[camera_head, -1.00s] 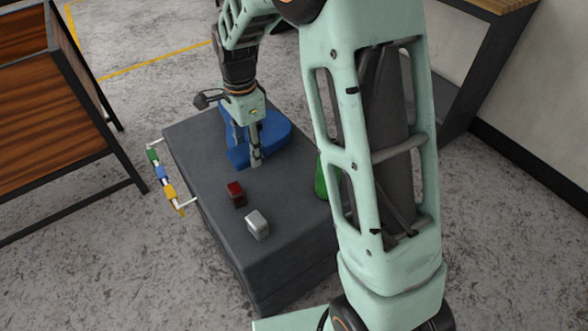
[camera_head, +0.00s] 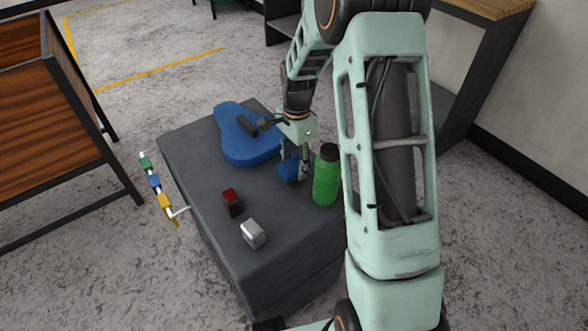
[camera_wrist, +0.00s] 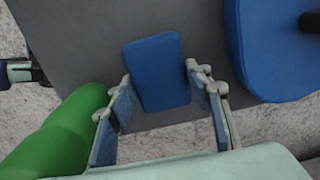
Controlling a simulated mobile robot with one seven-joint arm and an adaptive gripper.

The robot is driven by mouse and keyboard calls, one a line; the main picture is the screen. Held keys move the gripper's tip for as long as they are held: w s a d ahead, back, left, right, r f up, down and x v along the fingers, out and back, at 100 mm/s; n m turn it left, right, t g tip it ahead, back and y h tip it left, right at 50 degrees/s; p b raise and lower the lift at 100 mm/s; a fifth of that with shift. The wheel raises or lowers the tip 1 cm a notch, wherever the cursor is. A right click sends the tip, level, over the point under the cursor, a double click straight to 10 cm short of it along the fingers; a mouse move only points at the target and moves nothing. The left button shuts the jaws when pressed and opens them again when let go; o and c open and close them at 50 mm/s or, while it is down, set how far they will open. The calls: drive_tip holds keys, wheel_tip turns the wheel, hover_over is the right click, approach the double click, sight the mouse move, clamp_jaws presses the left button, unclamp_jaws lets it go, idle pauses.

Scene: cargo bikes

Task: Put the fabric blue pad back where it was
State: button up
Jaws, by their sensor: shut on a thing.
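The fabric blue pad (camera_head: 287,171) is a small blue block with rounded edges. In the wrist view the pad (camera_wrist: 157,72) lies between my two fingers, one on each long side. My gripper (camera_head: 303,176) is shut on it, low over the right part of the dark grey box top (camera_head: 190,155). Fingers partly hide the pad in the head view, and I cannot tell whether its underside touches the box.
A green bottle (camera_head: 326,178) stands close on the right of my gripper. A blue saddle-shaped piece (camera_head: 245,140) lies behind left. A red block (camera_head: 232,202) and a silver block (camera_head: 252,233) sit nearer the front. A coloured handle (camera_head: 158,188) sticks out left.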

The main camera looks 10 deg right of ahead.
sight(295, 164)
wheel_tip(295, 164, down, 2)
drive_tip(key=shift+f, duration=0.1)
drive_tip(key=shift+a, duration=0.1)
drive_tip(key=o, duration=1.1)
wheel_tip(295, 164, up, 12)
drive_tip(key=p, duration=0.2)
drive_tip(key=shift+d, duration=0.2)
